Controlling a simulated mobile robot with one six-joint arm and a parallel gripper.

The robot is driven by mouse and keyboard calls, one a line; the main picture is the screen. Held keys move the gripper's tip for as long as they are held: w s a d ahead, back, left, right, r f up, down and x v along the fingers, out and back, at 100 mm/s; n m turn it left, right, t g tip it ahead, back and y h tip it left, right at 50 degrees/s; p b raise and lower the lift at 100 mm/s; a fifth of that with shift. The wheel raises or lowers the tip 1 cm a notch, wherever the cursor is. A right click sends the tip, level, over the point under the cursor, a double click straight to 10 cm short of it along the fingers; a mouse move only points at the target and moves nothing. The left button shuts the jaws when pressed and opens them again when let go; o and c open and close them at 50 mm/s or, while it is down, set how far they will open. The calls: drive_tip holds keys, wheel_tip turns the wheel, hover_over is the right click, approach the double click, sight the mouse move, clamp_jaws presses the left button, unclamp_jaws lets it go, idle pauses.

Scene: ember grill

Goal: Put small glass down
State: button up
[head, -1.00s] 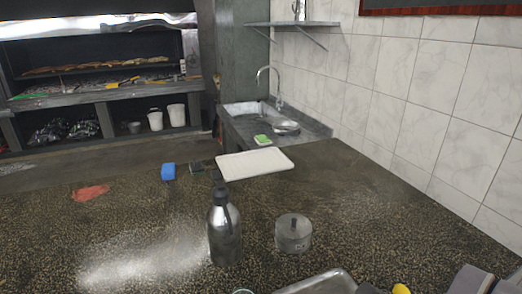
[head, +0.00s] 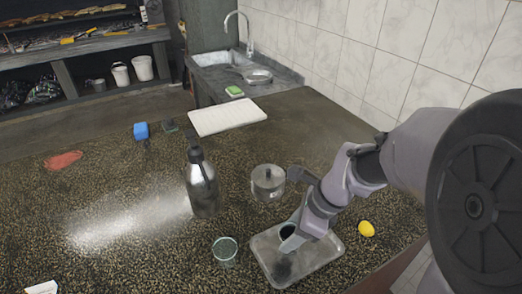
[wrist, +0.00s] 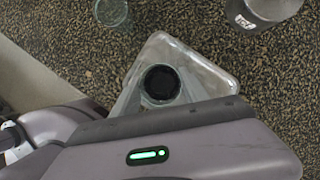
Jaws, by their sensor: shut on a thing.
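My gripper (head: 293,243) is over the metal tray (head: 327,257) at the front of the counter. It is shut on a small glass (head: 288,230) with a dark mouth. The wrist view shows the round rim of this small glass (wrist: 160,84) from above, with the tray (wrist: 215,76) behind it. My arm hides part of the glass and its base, so I cannot tell whether it touches the tray. Another clear glass (head: 225,252) stands upright on the counter left of the tray, and it also shows in the wrist view (wrist: 113,12).
A white board (head: 227,117), a blue block (head: 141,131) and a red patch (head: 63,160) are farther back. The left counter is mostly clear.

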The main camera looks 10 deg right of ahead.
drive_tip(key=shift+w, duration=0.5)
drive_tip(key=shift+w+f+b, duration=0.1)
drive_tip(key=shift+f+b, duration=1.05)
drive_tip(key=shift+f, duration=0.6)
drive_tip(key=shift+f, duration=0.1)
drive_tip(key=shift+f, duration=0.1)
drive_tip(key=o, duration=1.6)
